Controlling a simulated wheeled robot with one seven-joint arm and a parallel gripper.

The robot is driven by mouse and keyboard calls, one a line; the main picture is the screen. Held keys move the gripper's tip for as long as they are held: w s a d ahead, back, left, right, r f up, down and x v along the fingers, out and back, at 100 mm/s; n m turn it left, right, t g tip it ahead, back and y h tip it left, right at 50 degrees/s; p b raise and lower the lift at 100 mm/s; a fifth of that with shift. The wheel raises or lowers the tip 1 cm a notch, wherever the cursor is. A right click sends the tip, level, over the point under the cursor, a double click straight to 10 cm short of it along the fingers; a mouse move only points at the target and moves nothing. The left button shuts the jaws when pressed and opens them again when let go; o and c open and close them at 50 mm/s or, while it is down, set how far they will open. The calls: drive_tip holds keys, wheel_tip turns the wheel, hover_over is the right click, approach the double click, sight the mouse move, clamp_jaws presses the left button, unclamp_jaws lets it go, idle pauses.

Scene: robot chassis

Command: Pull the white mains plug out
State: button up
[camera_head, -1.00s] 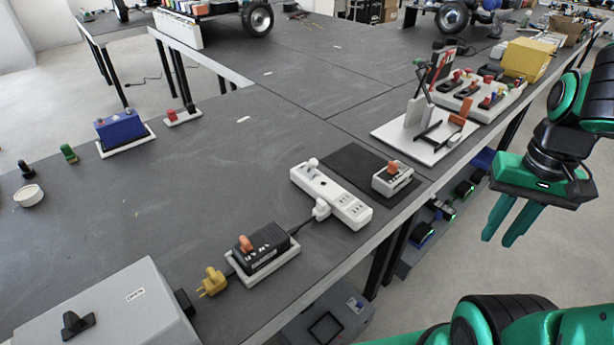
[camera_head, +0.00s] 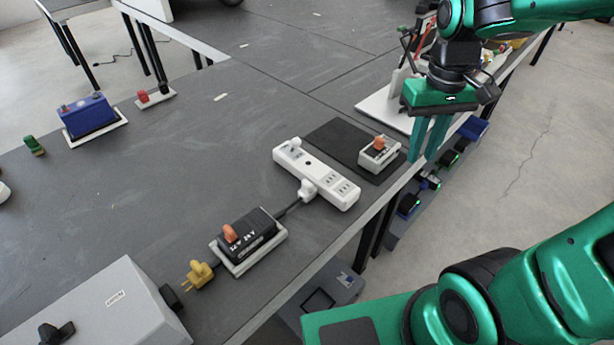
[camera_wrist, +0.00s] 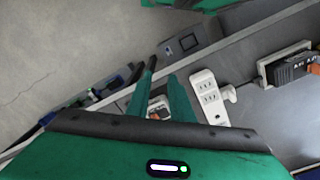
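A white power strip (camera_head: 330,186) lies on the grey table, and it also shows in the wrist view (camera_wrist: 205,84). A white plug (camera_head: 307,189) sits at its near long side, with a dark cord to a black box; it also appears in the wrist view (camera_wrist: 230,93). A second white plug-like piece (camera_head: 295,143) stands on the strip's far end. I cannot tell which is the mains plug. My gripper (camera_head: 422,157) is open and empty, fingers pointing down, right of the strip and apart from both. The wrist view shows a gap between its fingers (camera_wrist: 164,74).
A black mat (camera_head: 335,136) beside the strip carries a white box with an orange switch (camera_head: 379,154). The black box (camera_head: 247,233) sits in a white tray, near a yellow plug (camera_head: 199,274). A grey case (camera_head: 95,305) stands front left. The table's middle is clear.

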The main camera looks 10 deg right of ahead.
drive_tip(key=w+a+f+n, duration=0.1)
drive_tip(key=w+a+n, duration=0.4)
drive_tip(key=a, duration=0.5)
drive_tip(key=n, duration=0.2)
approach(307, 182)
wheel_tip(307, 182, down, 9)
drive_tip(key=shift+d+r, duration=0.1)
drive_tip(key=shift+d, duration=0.05)
clamp_jaws()
